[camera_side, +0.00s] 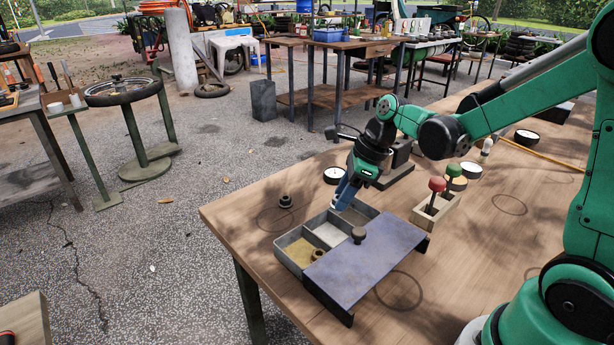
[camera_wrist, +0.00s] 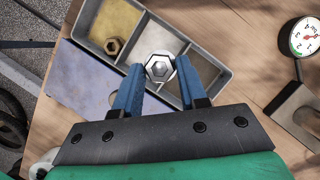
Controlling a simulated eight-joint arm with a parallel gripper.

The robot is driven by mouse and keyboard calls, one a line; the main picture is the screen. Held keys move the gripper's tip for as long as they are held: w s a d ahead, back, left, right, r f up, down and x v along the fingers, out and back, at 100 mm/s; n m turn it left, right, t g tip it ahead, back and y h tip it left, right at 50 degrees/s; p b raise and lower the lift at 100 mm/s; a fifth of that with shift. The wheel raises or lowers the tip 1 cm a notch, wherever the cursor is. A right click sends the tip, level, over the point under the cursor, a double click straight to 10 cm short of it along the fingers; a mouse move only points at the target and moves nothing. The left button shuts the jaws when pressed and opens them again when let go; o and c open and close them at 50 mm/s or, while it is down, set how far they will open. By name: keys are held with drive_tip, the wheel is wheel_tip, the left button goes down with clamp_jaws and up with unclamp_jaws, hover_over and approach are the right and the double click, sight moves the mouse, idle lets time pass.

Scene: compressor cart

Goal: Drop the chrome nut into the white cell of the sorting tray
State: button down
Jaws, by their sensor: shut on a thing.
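My gripper (camera_wrist: 158,80) has two blue fingers closed on the chrome nut (camera_wrist: 160,67), a shiny hexagonal nut held at the fingertips. In the wrist view the nut appears in front of the white cell (camera_wrist: 166,38) of the grey sorting tray (camera_side: 290,265). In the side view my gripper (camera_side: 340,207) is above the tray, near its white cell (camera_side: 328,233) and the far grey cell; its exact height is hard to tell. The yellow cell (camera_side: 296,252) beside the white one holds a brass nut (camera_wrist: 114,46). The nut in my fingers is barely distinguishable in the side view.
A dark nut (camera_side: 286,201) lies left of the tray. A gauge (camera_side: 334,175) and a rack of red- and green-topped tools (camera_side: 435,212) are nearby.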

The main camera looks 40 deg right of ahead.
drive_tip(key=shift+f, duration=1.95)
drive_tip(key=shift+c, duration=2)
unclamp_jaws()
drive_tip(key=shift+r, duration=0.15)
drive_tip(key=v, duration=0.5)
drive_tip(key=shift+s+d+r, duration=0.1)
drive_tip(key=shift+r, duration=0.05)
